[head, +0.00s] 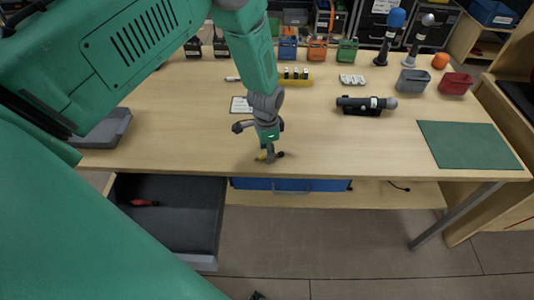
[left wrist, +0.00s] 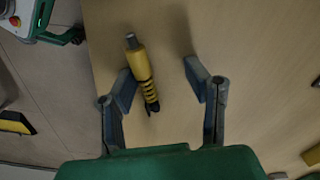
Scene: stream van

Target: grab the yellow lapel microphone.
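The yellow lapel microphone (head: 262,157) lies near the front edge of the wooden table, partly hidden by my gripper in the head view. In the left wrist view the microphone (left wrist: 141,66) shows a grey tip, a yellow body and dark bands at its lower end. My left gripper (head: 268,148) points down over it. In the left wrist view the left gripper (left wrist: 160,80) is open, its fingers on either side of the microphone's lower part, which is closer to the left-hand finger. I cannot tell whether that finger touches it. My right gripper is not in view.
On the table (head: 190,145) are a white card (head: 240,105), a yellow holder (head: 294,79), a dark microphone on a stand (head: 366,105), grey (head: 413,81) and red (head: 455,83) bins and a green mat (head: 467,145). A dark open drawer (head: 170,205) sits below the front edge.

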